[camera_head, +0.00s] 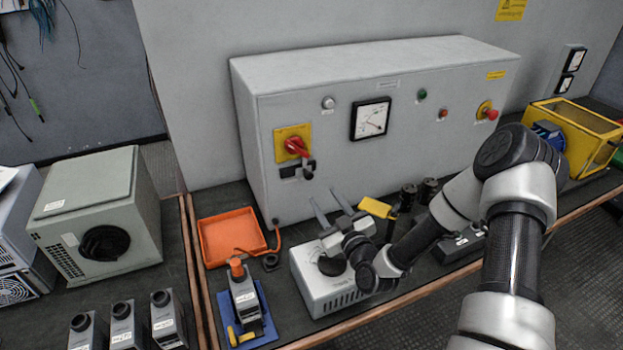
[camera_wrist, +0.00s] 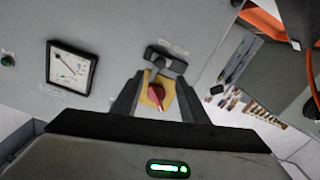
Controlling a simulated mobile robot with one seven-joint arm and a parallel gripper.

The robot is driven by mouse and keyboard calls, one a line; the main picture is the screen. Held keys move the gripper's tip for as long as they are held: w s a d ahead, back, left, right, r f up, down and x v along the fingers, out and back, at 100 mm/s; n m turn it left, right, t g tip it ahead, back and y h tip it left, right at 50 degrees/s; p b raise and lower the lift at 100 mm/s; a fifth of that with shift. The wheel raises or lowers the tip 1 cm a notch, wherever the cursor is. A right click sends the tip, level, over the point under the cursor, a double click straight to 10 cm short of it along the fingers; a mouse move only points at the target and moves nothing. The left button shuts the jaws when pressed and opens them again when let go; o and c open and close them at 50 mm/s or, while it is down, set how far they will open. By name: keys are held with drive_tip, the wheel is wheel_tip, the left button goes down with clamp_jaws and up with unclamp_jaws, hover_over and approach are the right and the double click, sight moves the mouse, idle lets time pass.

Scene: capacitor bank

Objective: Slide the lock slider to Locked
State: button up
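The lock slider (camera_head: 308,172) is a small dark knob on a black plate with a pale label, on the front of the grey cabinet (camera_head: 385,155). In the head view it sits toward the plate's right end, just under the red rotary switch (camera_head: 297,147) on its yellow plate. In the wrist view the slider (camera_wrist: 172,66) and the red switch (camera_wrist: 152,97) show between and just beyond my fingers. My gripper (camera_head: 325,197) is open and empty, below and a little right of the slider, seemingly apart from it. I cannot read the slider's markings.
A grey box with a black knob (camera_head: 330,292) stands on the bench below my gripper. An orange tray (camera_head: 231,239) lies to the left. A yellow tag (camera_head: 375,207) and dark cylinders (camera_head: 408,193) are at right. A dial meter (camera_head: 371,119) is on the cabinet front.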

sight(309, 177)
drive_tip(key=x, duration=1)
drive_tip(key=shift+w+p, duration=0.1)
drive_tip(key=shift+p, duration=0.2)
clamp_jaws()
